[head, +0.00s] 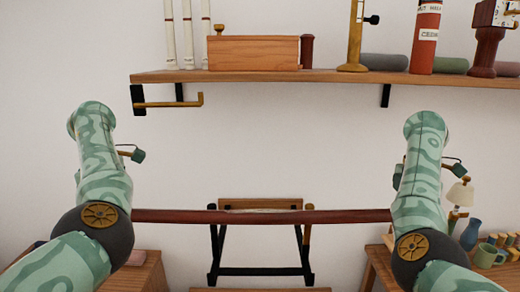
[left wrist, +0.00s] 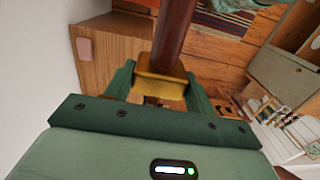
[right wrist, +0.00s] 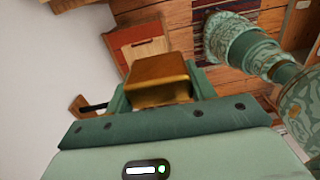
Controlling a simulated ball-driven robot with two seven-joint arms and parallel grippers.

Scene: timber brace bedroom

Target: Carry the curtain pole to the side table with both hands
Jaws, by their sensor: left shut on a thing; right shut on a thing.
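The curtain pole (head: 260,216) is a long dark red-brown rod. It runs level across the head view between my two arms, with its ends hidden behind them. In the left wrist view, my left gripper (left wrist: 160,92) is shut on a brass collar (left wrist: 160,85), and the pole (left wrist: 174,35) extends away from it. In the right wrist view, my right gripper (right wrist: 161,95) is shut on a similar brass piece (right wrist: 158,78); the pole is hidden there. Wooden furniture tops stand low at the left (head: 142,274) and right (head: 378,264); I cannot tell which is the side table.
A wall shelf (head: 230,76) above holds a wooden box, candles and rolls, with a brass hook (head: 180,102) below it. A black-legged stand (head: 260,271) is low in the middle. A lamp (head: 459,194), blue vase (head: 471,234) and green mug (head: 487,256) stand at the right.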

